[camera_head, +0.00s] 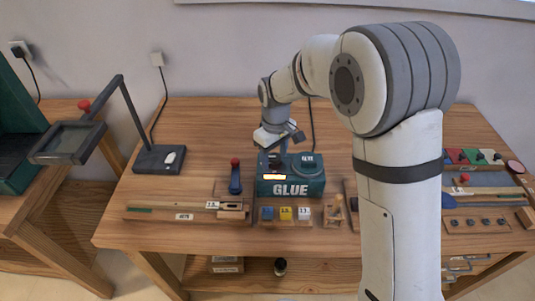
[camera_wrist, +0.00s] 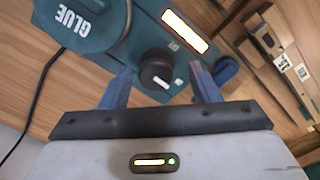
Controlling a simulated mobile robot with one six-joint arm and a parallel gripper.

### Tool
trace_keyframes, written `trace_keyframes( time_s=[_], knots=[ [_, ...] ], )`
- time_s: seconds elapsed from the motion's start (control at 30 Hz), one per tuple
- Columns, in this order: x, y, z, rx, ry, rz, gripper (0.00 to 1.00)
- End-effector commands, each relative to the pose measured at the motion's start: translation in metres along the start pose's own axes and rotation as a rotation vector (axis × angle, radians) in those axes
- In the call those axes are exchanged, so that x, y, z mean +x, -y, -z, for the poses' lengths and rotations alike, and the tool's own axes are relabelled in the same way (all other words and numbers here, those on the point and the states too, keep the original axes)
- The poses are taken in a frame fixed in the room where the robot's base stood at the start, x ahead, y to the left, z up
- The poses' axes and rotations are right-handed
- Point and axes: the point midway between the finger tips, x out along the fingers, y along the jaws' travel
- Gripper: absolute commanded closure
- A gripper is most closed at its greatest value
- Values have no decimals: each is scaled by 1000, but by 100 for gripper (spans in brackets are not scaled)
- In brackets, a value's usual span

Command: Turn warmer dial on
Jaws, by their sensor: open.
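The glue warmer (camera_head: 304,186) is a teal box marked GLUE in the middle of the workbench. Its black dial (camera_wrist: 157,70) with a white pointer mark shows in the wrist view, beside a lit yellow-white strip (camera_wrist: 186,31). The strip also glows on the warmer's front in the head view (camera_head: 273,177). The round teal lid marked GLUE (camera_wrist: 82,22) is to the left in the wrist view. My gripper (camera_wrist: 163,75) is open, with one blue finger on each side of the dial. I cannot tell whether the fingers touch it. In the head view my gripper is largely hidden.
A lamp with a dark base (camera_head: 159,159) stands at the left. A red-topped blue tool (camera_head: 235,176) is just left of the warmer. Small numbered blocks (camera_head: 286,214) lie in front. A black cord (camera_wrist: 42,85) runs from the warmer. Bare wood lies left of centre.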

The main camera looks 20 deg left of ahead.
Motion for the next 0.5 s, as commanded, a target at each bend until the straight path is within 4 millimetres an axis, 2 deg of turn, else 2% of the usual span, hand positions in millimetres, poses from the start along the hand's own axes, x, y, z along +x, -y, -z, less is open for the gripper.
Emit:
trace_keyframes(
  time_s=[0.17,0.5],
  knots=[
    [-12,0,1,0,-5,-3,44],
    [-66,3,-1,0,-3,-1,44]
  ],
)
